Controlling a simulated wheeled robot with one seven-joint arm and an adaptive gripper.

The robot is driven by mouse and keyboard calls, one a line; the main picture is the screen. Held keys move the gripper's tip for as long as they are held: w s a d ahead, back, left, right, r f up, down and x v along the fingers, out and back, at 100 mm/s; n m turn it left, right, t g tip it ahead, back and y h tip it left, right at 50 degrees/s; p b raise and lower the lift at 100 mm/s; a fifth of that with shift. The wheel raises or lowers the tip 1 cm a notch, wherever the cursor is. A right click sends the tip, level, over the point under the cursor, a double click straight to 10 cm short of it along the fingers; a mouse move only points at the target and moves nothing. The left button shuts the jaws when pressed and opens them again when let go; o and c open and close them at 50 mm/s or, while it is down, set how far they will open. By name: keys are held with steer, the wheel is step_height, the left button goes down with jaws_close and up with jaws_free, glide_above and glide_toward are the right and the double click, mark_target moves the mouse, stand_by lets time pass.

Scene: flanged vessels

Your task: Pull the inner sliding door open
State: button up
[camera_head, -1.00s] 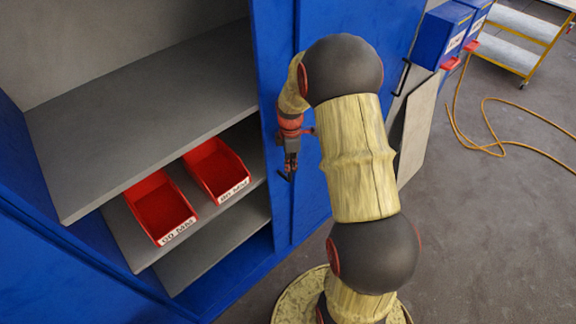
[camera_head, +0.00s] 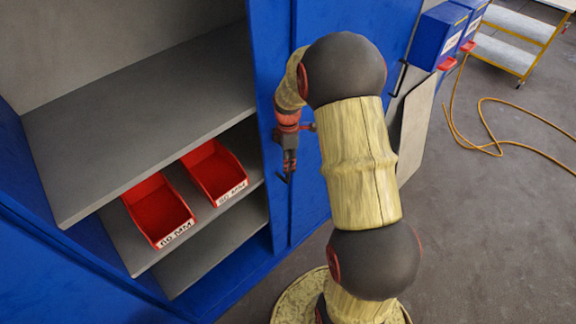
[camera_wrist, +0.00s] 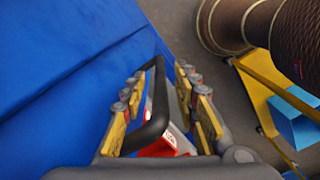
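The inner sliding door (camera_head: 268,60) is a blue panel at the right edge of the open cabinet, partly hidden by my arm. A black bar handle (camera_wrist: 158,100) stands out from the blue surface in the wrist view; its lower end (camera_head: 283,178) shows in the head view. My gripper (camera_head: 289,165) is at this handle. In the wrist view my gripper (camera_wrist: 165,115) has its yellow-padded fingers apart, one on each side of the handle.
Grey shelves (camera_head: 150,110) with two red bins (camera_head: 160,212) fill the open left side. Another blue panel (camera_head: 308,190) with a black handle (camera_head: 402,77) is to the right. A grey board (camera_head: 412,130) leans nearby. An orange hose (camera_head: 500,105) lies on the floor.

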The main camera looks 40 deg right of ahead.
step_height(320, 180, up, 10)
steer(key=shift+f, duration=0.2)
stand_by(0.6)
